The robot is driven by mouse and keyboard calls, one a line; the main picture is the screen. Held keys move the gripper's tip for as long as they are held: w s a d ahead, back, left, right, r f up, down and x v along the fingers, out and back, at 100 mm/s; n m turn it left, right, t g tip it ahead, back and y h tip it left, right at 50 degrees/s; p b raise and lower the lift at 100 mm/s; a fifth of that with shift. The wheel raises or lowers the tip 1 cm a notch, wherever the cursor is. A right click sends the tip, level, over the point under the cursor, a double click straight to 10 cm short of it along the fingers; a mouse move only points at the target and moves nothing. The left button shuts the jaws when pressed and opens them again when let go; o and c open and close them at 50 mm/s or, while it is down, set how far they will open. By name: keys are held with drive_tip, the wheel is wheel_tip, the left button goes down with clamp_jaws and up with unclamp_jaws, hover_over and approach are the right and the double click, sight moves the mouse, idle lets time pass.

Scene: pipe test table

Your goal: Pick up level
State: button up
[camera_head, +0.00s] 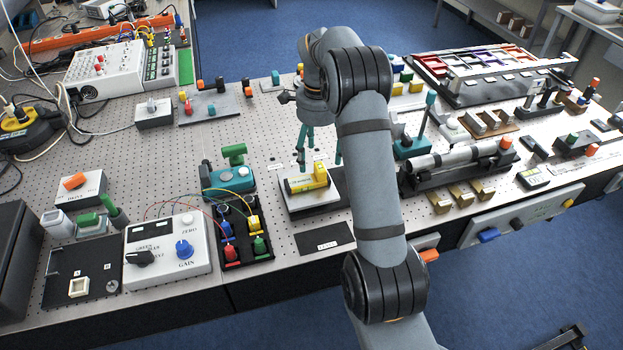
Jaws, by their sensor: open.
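The level (309,181) is a small yellow bar with a dark label and a raised yellow part at its right end. It lies on a light metal block on a dark base plate (311,200) near the middle of the table. My gripper (319,163) points down just above and behind the level. Its teal fingers are apart, with nothing visible between them. My arm passes close on the right and hides part of the table there. The exact gap between the fingertips and the level cannot be told.
A black card (325,239) lies in front. A metal pipe fixture (457,162) stands to the right.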

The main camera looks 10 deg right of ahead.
sight(317, 170)
wheel_tip(317, 170, down, 3)
drive_tip(key=shift+a+r, duration=0.1)
drive_tip(key=shift+r, duration=0.05)
drive_tip(key=shift+s+f+p, duration=0.1)
drive_tip(key=shift+f+p, duration=1.2)
drive_tip(key=shift+f, duration=1.25)
drive_tip(key=c, duration=0.4)
drive_tip(key=c, duration=1.1)
drive_tip(key=shift+r, duration=0.1)
drive_tip(key=shift+c, duration=0.3)
